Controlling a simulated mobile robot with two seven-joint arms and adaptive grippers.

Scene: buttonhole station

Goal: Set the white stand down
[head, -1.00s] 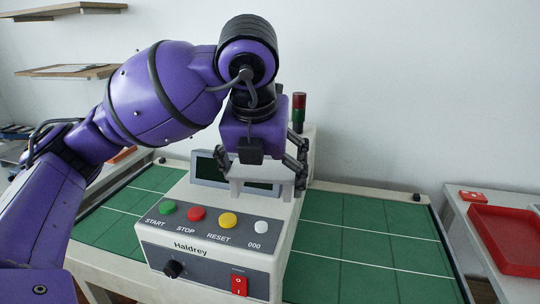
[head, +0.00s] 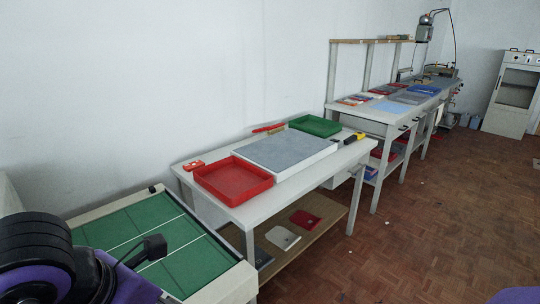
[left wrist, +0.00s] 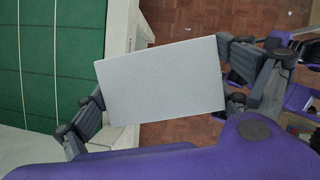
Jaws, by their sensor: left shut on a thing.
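The white stand (left wrist: 163,82) shows in the left wrist view as a pale, flat rectangle, slightly tilted in the picture. My left gripper (left wrist: 160,77) has a dark finger at each short side of it and is shut on it. The stand is held over the edge of the green-topped table, with brick-red floor visible below and to the right. In the head view only part of my left arm shows at the lower left; its fingers and the stand are out of the picture. My right gripper is not in view.
The green-topped table (head: 133,225) is at the left. Beside it, a white table (head: 262,205) bears a red tray (head: 233,191), a grey mat (head: 285,150) and a green tray (head: 315,126). A longer bench with trays stands beyond. The wooden floor (head: 420,230) at the right is open.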

